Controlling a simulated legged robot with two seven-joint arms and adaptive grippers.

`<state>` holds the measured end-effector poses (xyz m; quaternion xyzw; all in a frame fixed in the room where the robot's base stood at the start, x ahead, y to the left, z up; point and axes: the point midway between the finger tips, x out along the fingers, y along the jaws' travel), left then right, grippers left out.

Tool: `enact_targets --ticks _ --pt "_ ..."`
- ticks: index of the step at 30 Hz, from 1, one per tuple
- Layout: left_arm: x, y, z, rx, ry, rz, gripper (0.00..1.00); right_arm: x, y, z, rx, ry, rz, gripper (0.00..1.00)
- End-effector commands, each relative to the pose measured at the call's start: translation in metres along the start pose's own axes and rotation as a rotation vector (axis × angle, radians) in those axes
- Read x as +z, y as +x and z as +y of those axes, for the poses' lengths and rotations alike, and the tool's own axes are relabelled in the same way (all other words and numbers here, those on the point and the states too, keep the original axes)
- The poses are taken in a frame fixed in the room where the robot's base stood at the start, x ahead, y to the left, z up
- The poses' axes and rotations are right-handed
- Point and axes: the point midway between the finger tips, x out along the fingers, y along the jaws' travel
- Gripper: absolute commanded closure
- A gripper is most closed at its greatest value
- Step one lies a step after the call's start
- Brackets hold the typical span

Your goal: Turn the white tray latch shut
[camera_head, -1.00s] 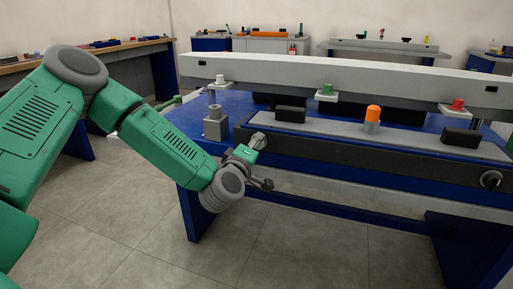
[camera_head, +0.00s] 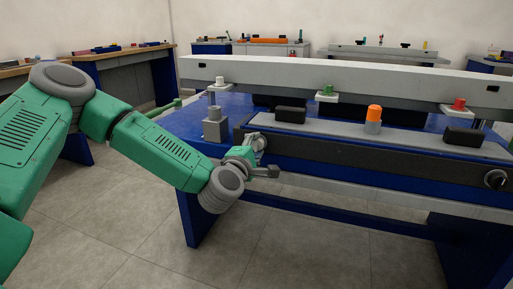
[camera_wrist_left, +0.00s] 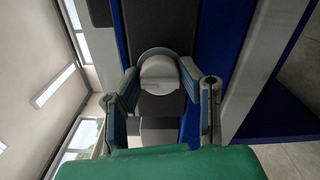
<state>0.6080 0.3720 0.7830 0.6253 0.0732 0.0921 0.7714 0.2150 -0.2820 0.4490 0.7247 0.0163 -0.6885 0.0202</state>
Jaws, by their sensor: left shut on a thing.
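The white tray latch (camera_wrist_left: 160,70) is a round white disc with a raised grip, seen in the left wrist view on a dark panel. In the head view the latch (camera_head: 261,141) is at the left end of the dark front panel, partly hidden by my gripper. My left gripper (camera_wrist_left: 164,84) has one finger on each side of the raised grip and is shut on it. In the head view my left gripper (camera_head: 247,150) reaches the panel from the front left. My right gripper is not in view.
A black round knob (camera_head: 495,180) is at the panel's right end. Above, the tray (camera_head: 335,129) carries black blocks and an orange-topped cylinder (camera_head: 374,115). A long grey beam (camera_head: 350,75) spans behind. The floor in front is clear.

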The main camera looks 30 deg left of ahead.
Motion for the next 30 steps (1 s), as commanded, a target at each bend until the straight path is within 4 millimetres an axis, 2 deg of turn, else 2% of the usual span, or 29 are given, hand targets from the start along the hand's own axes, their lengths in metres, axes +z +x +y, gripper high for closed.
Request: enact_targets --ticks 1,11,12,13,24,26,30 --pt "-0.003 -0.001 -0.005 -0.012 -0.001 0.006 0.96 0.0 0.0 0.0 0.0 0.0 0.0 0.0" --pt "-0.003 -0.001 -0.006 -0.014 -0.002 0.006 0.96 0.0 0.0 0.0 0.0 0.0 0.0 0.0" --pt "-0.003 -0.001 -0.006 -0.014 -0.002 0.006 0.57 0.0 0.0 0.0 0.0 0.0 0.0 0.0" --pt "-0.003 -0.001 -0.006 -0.013 -0.001 0.005 0.47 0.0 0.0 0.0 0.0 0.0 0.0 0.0" --pt "-0.001 -0.004 -0.002 -0.004 -0.002 0.002 0.47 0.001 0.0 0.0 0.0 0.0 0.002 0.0" --pt "0.0 -0.009 -0.002 -0.006 -0.002 0.0 0.47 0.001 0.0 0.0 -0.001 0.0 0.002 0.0" --pt "0.0 -0.033 -0.002 -0.007 -0.003 -0.001 0.47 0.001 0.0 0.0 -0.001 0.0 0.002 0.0"
